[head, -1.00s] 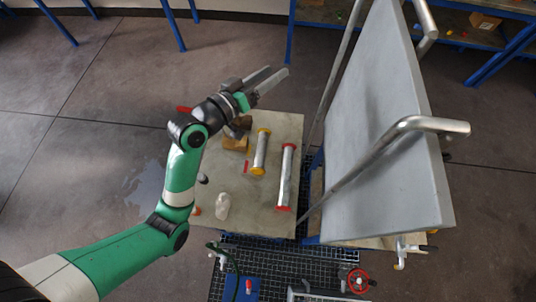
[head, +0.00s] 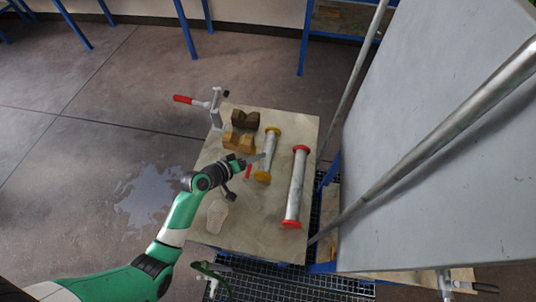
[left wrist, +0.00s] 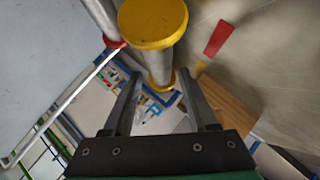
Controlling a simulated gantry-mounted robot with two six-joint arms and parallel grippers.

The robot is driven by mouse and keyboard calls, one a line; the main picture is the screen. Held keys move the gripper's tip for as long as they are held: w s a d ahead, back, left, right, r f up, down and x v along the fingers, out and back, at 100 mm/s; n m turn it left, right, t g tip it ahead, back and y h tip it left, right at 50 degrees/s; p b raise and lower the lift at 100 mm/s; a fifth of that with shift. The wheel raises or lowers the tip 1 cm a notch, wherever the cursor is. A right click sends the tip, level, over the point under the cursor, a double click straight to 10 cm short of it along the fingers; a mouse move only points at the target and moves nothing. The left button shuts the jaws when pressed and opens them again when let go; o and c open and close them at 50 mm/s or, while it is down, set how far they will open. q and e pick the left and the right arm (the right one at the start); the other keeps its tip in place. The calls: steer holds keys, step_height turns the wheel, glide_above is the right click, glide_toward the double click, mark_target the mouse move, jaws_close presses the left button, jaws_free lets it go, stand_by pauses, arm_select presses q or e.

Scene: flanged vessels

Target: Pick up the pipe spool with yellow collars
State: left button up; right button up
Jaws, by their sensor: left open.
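The pipe spool with yellow collars (head: 267,154) lies on the tabletop in the head view, a grey tube with a yellow collar at each end. In the left wrist view the spool (left wrist: 160,65) fills the upper middle, its near yellow collar large and its far collar between the fingers. My left gripper (head: 257,161) is open beside the spool's near half, to its left. In the left wrist view the open fingers (left wrist: 160,88) lie either side of the spool's far part; whether they touch it I cannot tell. My right gripper is not in view.
A red-collared spool (head: 297,187) lies to the right on the table (head: 250,235). Wooden V-blocks (head: 240,141), a red marker-like piece (head: 249,171) and a whitish lump (head: 217,215) are close by. A red-handled clamp (head: 214,106) stands at the left edge. A large grey panel (head: 425,150) blocks the right.

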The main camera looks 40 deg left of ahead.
mark_target(268, 153)
arm_select(q)
steer(key=shift+b+x, duration=1.2)
steer(key=shift+x, duration=1.6)
steer(key=shift+r, duration=0.1)
steer(key=shift+c, duration=0.2)
jaws_close()
steer(key=shift+r, duration=0.1)
